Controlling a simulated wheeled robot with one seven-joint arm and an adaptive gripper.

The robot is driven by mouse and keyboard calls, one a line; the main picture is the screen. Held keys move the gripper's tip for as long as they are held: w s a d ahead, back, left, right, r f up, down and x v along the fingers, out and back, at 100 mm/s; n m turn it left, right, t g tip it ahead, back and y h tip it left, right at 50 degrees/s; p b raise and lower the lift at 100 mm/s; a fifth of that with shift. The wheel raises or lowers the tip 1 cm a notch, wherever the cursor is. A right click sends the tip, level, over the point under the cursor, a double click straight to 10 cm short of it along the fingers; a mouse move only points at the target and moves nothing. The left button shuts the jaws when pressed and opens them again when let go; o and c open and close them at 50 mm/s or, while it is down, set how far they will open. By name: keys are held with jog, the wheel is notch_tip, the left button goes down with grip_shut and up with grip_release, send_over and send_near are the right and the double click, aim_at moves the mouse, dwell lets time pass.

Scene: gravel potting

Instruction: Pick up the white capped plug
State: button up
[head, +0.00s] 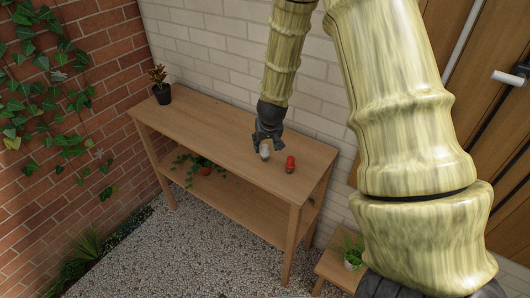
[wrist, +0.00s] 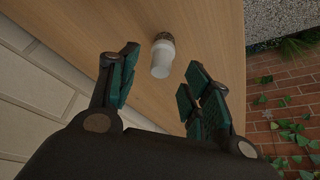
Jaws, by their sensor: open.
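The white capped plug (head: 265,152) is on the wooden table top, just under my gripper (head: 268,136) in the head view. In the wrist view the plug (wrist: 162,57) shows a white, rounded body with a brown, rough part at its far end. My gripper (wrist: 160,68) is open, with one dark green-padded finger on each side of the plug. The plug appears between and slightly beyond the fingertips, with space visible on both sides. Contact cannot be seen.
A red object (head: 290,164) stands on the table (head: 215,125) just right of the plug. A potted plant (head: 162,92) is at the table's far left end. Another potted plant (head: 203,167) sits on the lower shelf. A brick wall is behind. The table's middle left is clear.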

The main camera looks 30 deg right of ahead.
aim_at(265, 146)
jog(key=shift+p+x, duration=0.8)
jog(key=shift+x, duration=1.4)
jog(key=shift+c, duration=0.5)
jog(key=c, duration=0.7)
